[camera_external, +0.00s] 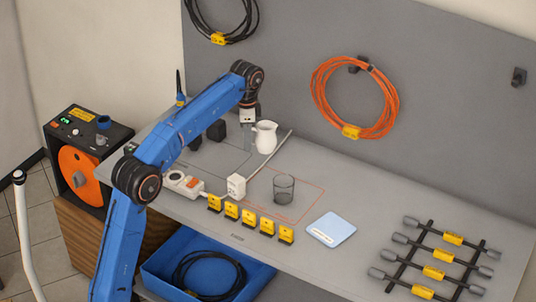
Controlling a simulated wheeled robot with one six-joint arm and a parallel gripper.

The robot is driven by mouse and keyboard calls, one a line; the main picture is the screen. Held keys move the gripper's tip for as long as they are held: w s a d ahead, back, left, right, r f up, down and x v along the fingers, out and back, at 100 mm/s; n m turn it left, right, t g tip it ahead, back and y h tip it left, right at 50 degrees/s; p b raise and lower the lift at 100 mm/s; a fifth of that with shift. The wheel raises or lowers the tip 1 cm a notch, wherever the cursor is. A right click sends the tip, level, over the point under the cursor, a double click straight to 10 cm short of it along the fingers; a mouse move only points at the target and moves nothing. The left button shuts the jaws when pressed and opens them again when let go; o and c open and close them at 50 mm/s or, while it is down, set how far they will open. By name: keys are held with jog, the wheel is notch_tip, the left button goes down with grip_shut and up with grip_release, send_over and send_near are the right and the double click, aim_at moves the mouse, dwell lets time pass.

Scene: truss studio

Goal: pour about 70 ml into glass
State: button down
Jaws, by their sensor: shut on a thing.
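A white jug (266,138) is upright at the back of the grey bench, left of centre. My gripper (250,128) comes down at the jug's left side and is shut on it, around its handle side; the fingertips are small and partly hidden. I cannot tell whether the jug's base touches the bench.
A white plug (236,186) and power strip (184,184) lie left of the glass. Several yellow-labelled blocks (249,218) line the front edge. A light-blue pad (331,229) lies to the right, with a cable rack (440,260) beyond. Dark blocks (216,131) stand behind my arm.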

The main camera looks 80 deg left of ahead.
aim_at(255, 142)
jog(key=w+m, duration=0.1)
jog(key=f+m, duration=0.1)
jog(key=m, duration=0.1)
jog(key=w+m, duration=0.1)
jog(key=shift+w+f+m, duration=0.25)
jog(key=shift+w+m, duration=0.05)
jog(key=w+m, duration=0.1)
jog(key=m, duration=0.1)
jog(key=w+f+m, duration=0.1)
jog(key=m, duration=0.1)
jog(key=shift+w+f, duration=0.2)
jog(key=m, duration=0.1)
jog(key=w+f+m, duration=0.1)
jog(key=m, duration=0.1)
jog(key=w+m, duration=0.1)
jog(key=shift+w+f+m, duration=0.2)
jog(key=shift+f+m, duration=0.05)
jog(key=shift+m, duration=0.05)
jog(key=w+m, duration=0.1)
jog(key=m, duration=0.1)
jog(key=w+f+m, duration=0.1)
jog(key=m, duration=0.1)
jog(key=shift+w+d+f, duration=0.1)
jog(key=shift+f, duration=0.1)
